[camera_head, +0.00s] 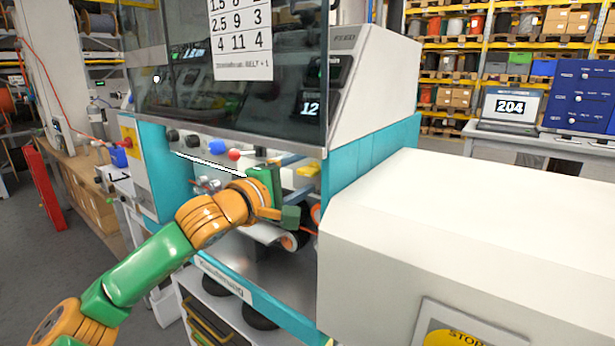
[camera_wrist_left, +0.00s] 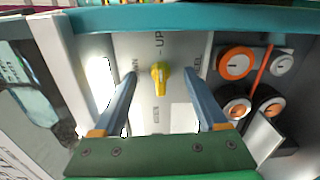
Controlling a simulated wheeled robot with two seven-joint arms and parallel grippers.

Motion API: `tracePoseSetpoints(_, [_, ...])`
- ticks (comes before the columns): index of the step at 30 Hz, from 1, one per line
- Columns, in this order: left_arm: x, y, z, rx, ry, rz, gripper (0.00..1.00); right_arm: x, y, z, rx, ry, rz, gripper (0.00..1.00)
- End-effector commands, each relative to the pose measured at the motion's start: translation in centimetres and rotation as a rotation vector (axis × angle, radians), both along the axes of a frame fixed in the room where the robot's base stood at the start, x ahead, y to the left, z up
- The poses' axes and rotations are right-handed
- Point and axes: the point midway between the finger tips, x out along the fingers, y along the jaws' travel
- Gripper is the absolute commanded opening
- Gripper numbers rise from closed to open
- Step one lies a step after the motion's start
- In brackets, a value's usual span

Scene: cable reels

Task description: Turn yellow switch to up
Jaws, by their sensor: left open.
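The yellow switch (camera_wrist_left: 160,77) sits on a pale panel in the left wrist view, below the printed word UP. Its knob is seen nearly end-on, so I cannot tell its exact setting. My left gripper (camera_wrist_left: 161,88) is open, with one blue-grey finger on each side of the switch and visible gaps between. Contact with the panel cannot be judged. In the head view my left gripper (camera_head: 293,185) reaches into the teal machine's opening. A yellow part shows beside it there, but I cannot tell whether it is the switch. My right gripper is not in view.
Orange-and-white rollers (camera_wrist_left: 237,64) stand right of the switch in the wrist view. The teal machine (camera_head: 345,160) surrounds the opening, with a dark window (camera_head: 235,85) above. A large white housing (camera_head: 470,240) fills the right front.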

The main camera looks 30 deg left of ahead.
Motion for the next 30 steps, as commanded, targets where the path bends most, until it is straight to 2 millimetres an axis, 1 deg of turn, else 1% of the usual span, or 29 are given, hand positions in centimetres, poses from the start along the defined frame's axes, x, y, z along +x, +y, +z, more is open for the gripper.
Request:
tracePoseSetpoints(1, [-0.6,0.1,-0.6,0.003,-0.003,0.001,0.75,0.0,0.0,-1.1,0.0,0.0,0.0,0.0])
tracePoseSetpoints(17, [-6.5,0.6,-0.5,0.003,-0.002,0.002,0.75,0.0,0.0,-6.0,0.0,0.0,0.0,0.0])
tracePoseSetpoints(21, [-7.3,0.6,-0.3,0.003,0.0,0.001,0.75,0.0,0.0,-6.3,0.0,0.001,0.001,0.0])
tracePoseSetpoints(30, [-7.3,0.5,-0.1,0.002,0.001,0.001,0.75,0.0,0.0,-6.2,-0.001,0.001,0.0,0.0])
